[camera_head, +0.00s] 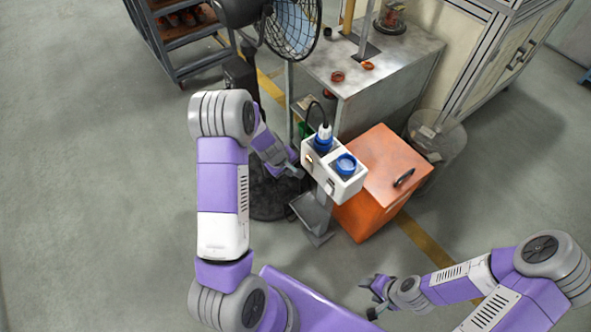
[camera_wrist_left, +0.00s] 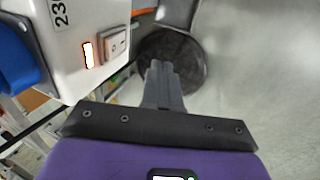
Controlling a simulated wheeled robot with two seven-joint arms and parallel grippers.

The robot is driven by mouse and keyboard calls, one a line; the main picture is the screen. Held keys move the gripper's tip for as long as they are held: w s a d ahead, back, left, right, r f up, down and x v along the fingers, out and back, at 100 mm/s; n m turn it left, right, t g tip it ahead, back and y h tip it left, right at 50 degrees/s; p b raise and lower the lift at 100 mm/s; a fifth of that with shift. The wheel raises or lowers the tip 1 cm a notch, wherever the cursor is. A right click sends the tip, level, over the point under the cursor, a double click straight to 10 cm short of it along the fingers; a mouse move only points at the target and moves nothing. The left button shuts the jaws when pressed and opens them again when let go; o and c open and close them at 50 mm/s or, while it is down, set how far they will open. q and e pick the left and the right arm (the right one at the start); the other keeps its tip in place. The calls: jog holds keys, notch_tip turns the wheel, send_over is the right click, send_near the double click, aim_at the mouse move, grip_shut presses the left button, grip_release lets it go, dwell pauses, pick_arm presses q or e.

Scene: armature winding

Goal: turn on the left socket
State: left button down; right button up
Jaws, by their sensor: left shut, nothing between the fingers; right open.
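The white socket box (camera_head: 346,187) stands on a grey post, with two blue sockets on top. The left socket (camera_head: 322,145) has a plug with a dark cable in it; the right socket (camera_head: 345,163) has a blue cap. The left wrist view shows the box's side (camera_wrist_left: 75,18) with a pale rocker switch (camera_wrist_left: 115,44) beside a bright, orange-edged window (camera_wrist_left: 89,55). My left gripper (camera_head: 297,171) is shut and empty just left of the box; its fingertips (camera_wrist_left: 160,66) appear apart from the switch. My right gripper (camera_head: 372,298) is open and empty, low in front.
An orange cabinet (camera_head: 385,165) stands right behind the box. A grey workbench (camera_head: 375,85) is behind it, and a black fan (camera_head: 290,25) stands at the back left. A clear bin (camera_head: 438,140) is on the right. The floor at far left is free.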

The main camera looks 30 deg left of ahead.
pick_arm(q)
jog(key=s+p+v, duration=0.1)
jog(key=v, duration=0.5)
jog(key=shift+s+a+f, duration=0.2)
jog(key=shift+a, duration=0.05)
